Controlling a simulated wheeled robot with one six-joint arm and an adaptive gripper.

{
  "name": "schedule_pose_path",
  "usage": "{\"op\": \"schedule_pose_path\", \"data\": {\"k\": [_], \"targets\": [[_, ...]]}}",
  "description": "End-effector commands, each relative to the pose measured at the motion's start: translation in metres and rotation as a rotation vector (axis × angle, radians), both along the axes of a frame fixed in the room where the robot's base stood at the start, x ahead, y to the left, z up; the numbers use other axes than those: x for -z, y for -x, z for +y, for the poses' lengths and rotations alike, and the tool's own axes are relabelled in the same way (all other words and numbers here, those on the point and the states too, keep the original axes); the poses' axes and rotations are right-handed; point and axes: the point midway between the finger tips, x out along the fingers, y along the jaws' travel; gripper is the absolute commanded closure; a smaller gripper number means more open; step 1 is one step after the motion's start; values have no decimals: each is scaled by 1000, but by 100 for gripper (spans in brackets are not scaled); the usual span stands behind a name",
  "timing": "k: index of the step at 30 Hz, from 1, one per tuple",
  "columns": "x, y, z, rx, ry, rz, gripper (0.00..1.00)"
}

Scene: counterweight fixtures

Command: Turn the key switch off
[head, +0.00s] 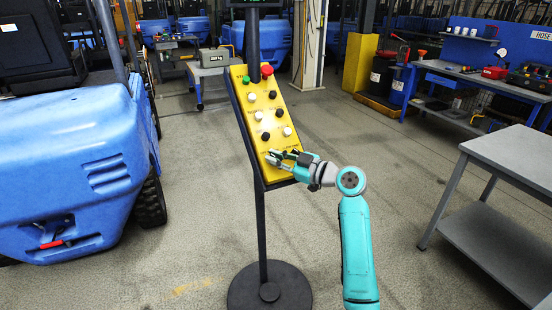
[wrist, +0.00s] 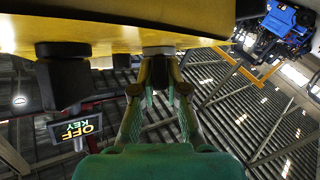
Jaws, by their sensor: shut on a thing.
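A yellow control panel (head: 258,118) leans on a black post in the head view, with a green button, a red mushroom button and several black and white knobs. My gripper (head: 280,158) is at the panel's lower edge, below the lowest knobs. In the wrist view the fingers (wrist: 160,88) are closed around the key switch, whose grey round base (wrist: 158,50) shows against the panel's yellow face. The key itself is mostly hidden between the fingers.
A black knob (wrist: 62,82) stands beside the fingers in the wrist view. The post stands on a round black base (head: 270,288). A blue vehicle (head: 75,150) is on the left and a grey table (head: 515,155) on the right. The floor between is clear.

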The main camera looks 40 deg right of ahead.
Motion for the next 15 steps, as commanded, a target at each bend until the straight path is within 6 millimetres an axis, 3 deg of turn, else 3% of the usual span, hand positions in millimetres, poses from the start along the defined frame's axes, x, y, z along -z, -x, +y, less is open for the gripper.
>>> {"op": "schedule_pose_path", "data": {"k": [4,5,6,8,15], "targets": [[3,0,0,0,-1,6,100],[3,0,0,0,-1,6,83],[3,0,0,0,-1,6,73],[2,0,0,1,-2,5,62],[1,0,0,1,-1,2,62]]}}
